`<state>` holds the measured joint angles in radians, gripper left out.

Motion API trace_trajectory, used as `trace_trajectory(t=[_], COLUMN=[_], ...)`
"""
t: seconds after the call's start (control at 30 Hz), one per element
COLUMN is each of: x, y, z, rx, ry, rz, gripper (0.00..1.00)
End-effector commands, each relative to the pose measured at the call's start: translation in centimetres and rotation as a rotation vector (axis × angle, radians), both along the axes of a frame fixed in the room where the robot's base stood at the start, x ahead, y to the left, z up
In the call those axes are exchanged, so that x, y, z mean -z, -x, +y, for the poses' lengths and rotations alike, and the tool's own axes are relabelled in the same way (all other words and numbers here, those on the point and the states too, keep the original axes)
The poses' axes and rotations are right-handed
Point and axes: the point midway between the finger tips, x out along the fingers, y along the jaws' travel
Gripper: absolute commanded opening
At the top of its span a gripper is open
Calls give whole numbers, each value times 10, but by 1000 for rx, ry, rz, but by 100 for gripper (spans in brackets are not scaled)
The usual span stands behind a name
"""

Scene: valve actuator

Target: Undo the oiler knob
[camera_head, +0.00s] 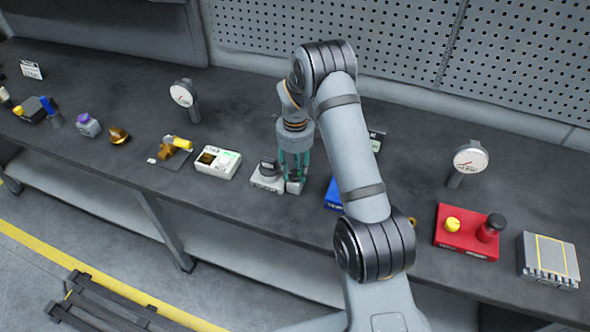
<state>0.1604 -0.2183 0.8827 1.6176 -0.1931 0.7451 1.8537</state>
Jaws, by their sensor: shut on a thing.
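My gripper (294,181) points down at the front middle of the bench, with its teal fingers closed. It is shut on a small part at the right side of a light grey unit (262,183), which I take to be the oiler knob. The fingers hide most of that part, so its shape and turn cannot be told. A dark round cap (268,167) stands on the left of the same unit, just beside the fingers.
A blue box (334,195) is close to the right, partly behind my arm. Gauges (184,95) (470,160) stand farther off. A red box (467,232) is at the right.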

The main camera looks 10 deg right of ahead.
Motion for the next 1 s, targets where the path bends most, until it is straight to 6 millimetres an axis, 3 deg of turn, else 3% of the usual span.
trace_trajectory(t=[0.3,0.67,1.0], x=[0,2,4], y=[0,0,0], z=[0,0,0], rx=[0,-68,-326], ry=[0,-1,1], rz=[0,-1,-2], gripper=[8,8,8])
